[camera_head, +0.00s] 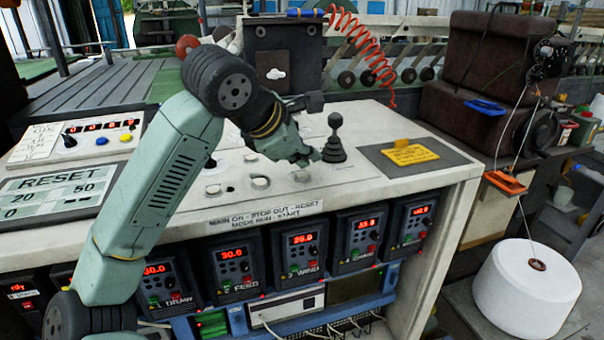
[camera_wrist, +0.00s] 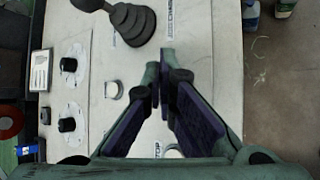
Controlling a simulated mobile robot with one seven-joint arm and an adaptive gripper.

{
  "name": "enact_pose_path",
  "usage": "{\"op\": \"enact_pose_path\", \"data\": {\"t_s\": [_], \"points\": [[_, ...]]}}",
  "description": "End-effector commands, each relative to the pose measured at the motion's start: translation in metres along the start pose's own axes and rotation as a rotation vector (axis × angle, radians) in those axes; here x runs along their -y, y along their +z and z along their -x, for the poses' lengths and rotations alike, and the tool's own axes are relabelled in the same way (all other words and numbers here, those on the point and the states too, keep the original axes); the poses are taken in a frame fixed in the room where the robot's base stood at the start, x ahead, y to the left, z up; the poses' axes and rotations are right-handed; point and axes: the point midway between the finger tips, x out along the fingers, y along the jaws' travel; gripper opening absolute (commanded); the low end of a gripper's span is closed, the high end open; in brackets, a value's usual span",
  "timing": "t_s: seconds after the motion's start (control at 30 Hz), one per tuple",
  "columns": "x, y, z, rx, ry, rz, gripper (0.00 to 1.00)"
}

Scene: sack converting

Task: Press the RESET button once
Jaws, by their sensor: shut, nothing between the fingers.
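The control console has a printed label (camera_head: 265,213) reading "MAIN ON - STOP OUT - RESET" over "MODE RUN - START". I cannot tell which one is RESET. My gripper (camera_head: 312,157) is shut and empty, above the console top just left of the black-booted lever. In the wrist view its fingertips (camera_wrist: 159,62) point over bare white panel. A pale round button (camera_wrist: 113,89) lies left of the fingers. Another pale control (camera_wrist: 172,150) is partly hidden below them.
The black-booted lever (camera_head: 334,142) stands close beside my gripper; it also shows in the wrist view (camera_wrist: 132,20). Black knobs (camera_wrist: 68,64) sit left there. A grey plate with a yellow tag (camera_head: 410,154) lies right.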

Motion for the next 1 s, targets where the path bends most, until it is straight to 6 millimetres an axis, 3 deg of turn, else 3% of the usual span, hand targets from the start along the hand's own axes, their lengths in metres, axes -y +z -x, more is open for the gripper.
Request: {"op": "enact_pose_path", "data": {"t_s": [1.0], "points": [[0.0046,-0.0045,-0.0063,0.0,0.0,0.0,0.0]]}}
